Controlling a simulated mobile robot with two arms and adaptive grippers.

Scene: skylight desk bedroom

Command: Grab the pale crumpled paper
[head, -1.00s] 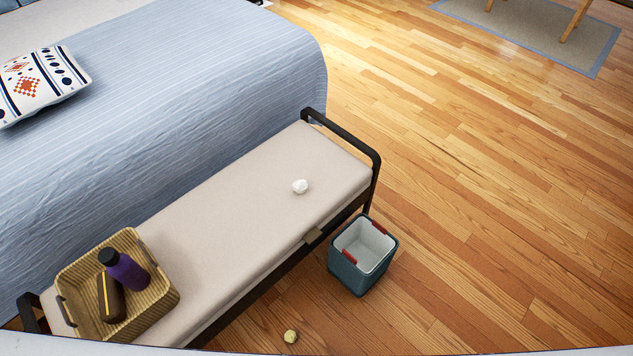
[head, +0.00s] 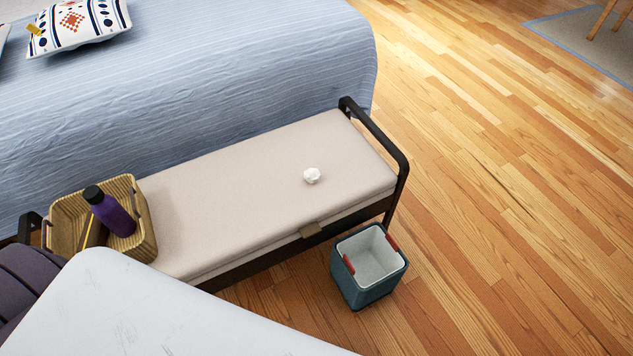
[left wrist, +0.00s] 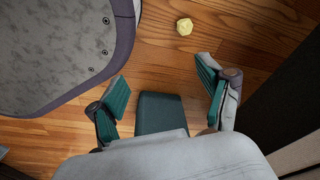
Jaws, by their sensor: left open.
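The pale crumpled paper (head: 312,175) is a small white ball lying on the beige cushion of the bench (head: 240,190), toward its right end. I do not see it in the left wrist view. My left gripper (left wrist: 162,84) shows in the left wrist view with its teal-padded fingers spread wide and nothing between them. It points over the wooden floor, with a yellowish crumpled ball (left wrist: 184,26) beyond its fingers. In the head view no gripper shows; a white part of my arm covers the lower left. My right gripper is not in view.
A wicker basket (head: 146,237) with a purple bottle (head: 117,217) stands on the bench's left end. A teal bin (head: 358,288) with red handles stands on the floor before the right end. A black rail (head: 385,145) closes that end. Floor at right is clear.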

